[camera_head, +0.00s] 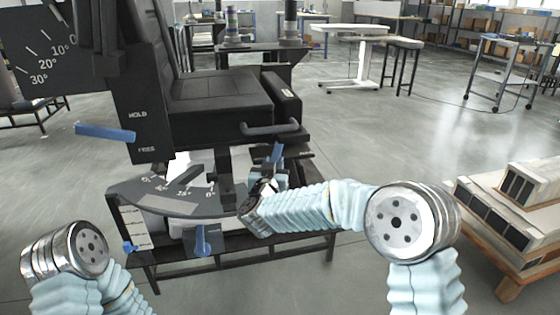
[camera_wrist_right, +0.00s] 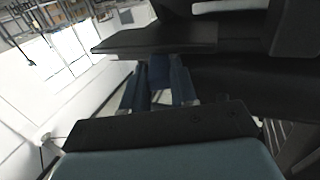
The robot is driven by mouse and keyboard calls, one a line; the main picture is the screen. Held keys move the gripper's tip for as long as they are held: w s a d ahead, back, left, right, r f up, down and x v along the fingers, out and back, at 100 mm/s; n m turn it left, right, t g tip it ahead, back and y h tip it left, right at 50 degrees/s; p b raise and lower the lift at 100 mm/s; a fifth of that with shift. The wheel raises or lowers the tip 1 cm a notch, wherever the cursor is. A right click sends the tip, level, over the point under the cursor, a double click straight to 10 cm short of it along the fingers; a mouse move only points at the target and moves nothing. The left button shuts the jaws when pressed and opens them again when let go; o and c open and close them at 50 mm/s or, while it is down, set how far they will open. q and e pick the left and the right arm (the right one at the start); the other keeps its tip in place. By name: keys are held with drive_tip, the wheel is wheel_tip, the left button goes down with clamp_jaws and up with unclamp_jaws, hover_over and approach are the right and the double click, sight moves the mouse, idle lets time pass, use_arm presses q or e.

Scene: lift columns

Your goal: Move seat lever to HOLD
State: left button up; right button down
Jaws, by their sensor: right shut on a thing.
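My right gripper (camera_head: 270,176) reaches to the right front side of the black seat. It is shut on a blue lever (camera_head: 275,152) that stands up beside the seat's edge. In the right wrist view the blue lever (camera_wrist_right: 158,72) shows between the two fingers of the right gripper (camera_wrist_right: 160,92). Another blue lever (camera_head: 105,132) lies nearly level on the black upright panel (camera_head: 140,100), beside and between the printed words HOLD and FREE. Nothing is touching that one. My left arm shows at lower left, but its gripper is outside the picture.
A dial plate (camera_head: 170,200) with degree marks sits below the seat, with a blue knob (camera_head: 203,243) under it. A black handle (camera_head: 268,129) juts from the seat front. A pallet with boxes (camera_head: 525,205) stands at right. The floor between is clear.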

drive_tip(key=shift+w+a+r+h, duration=0.1)
drive_tip(key=shift+r+h, duration=0.2)
drive_tip(key=c, duration=1.1)
unclamp_jaws()
drive_tip(key=shift+c, duration=0.2)
drive_tip(key=shift+f, duration=0.15)
drive_tip(key=v, duration=1.3)
drive_tip(key=shift+s+a+b, duration=0.15)
drive_tip(key=shift+s+b, duration=0.25)
drive_tip(key=shift+b, duration=0.05)
